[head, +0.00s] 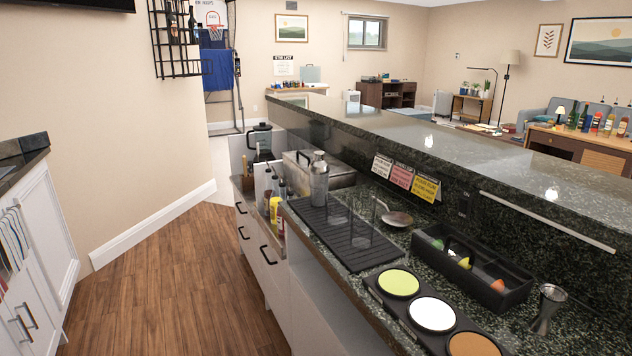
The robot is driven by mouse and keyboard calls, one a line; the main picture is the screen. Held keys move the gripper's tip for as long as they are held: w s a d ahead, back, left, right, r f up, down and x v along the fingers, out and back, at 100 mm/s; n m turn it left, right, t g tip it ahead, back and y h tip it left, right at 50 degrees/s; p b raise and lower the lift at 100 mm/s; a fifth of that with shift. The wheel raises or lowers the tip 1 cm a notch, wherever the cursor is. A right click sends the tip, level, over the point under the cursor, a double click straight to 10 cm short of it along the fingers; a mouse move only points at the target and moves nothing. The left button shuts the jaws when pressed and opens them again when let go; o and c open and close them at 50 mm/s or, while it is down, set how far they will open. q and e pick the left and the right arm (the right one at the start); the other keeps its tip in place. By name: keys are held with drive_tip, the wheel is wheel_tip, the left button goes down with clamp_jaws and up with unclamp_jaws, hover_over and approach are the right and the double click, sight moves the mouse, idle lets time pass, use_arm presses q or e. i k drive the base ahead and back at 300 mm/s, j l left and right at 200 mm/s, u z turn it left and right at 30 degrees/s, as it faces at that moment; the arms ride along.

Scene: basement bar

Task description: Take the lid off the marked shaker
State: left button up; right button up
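A silver metal cocktail shaker (319,184) stands upright at the far end of the black ribbed bar mat (352,246) on the lower counter. Its lid (319,160), with a narrower cap on top, sits on the shaker. I cannot make out a mark on it at this size. It is the only shaker I can pick out. Clear glasses (357,232) stand on the same mat, nearer to me. Neither of my grippers shows in the head view.
A black caddy (478,280) with fruit pieces, a strainer (396,218), a jigger (547,308) and a tray of coloured discs (399,283) share the counter. Bottles (276,205) stand left of the shaker. The raised bar ledge (470,160) runs behind. The wooden floor (180,285) at left is clear.

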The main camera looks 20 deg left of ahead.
sight(319, 183)
drive_tip(key=i+j, duration=0.15)
drive_tip(key=j, duration=0.3)
drive_tip(key=i+j, duration=0.2)
drive_tip(key=j, duration=0.25)
drive_tip(key=i+j, duration=0.15)
drive_tip(key=j, duration=0.3)
drive_tip(key=i+j, duration=0.2)
drive_tip(key=j, duration=0.2)
drive_tip(key=i+j, duration=0.15)
drive_tip(key=j, duration=0.3)
drive_tip(key=i+j, duration=0.15)
drive_tip(key=j, duration=0.3)
drive_tip(key=i+j+z, duration=0.1)
drive_tip(key=j, duration=0.35)
drive_tip(key=i+j, duration=0.25)
drive_tip(key=j, duration=0.2)
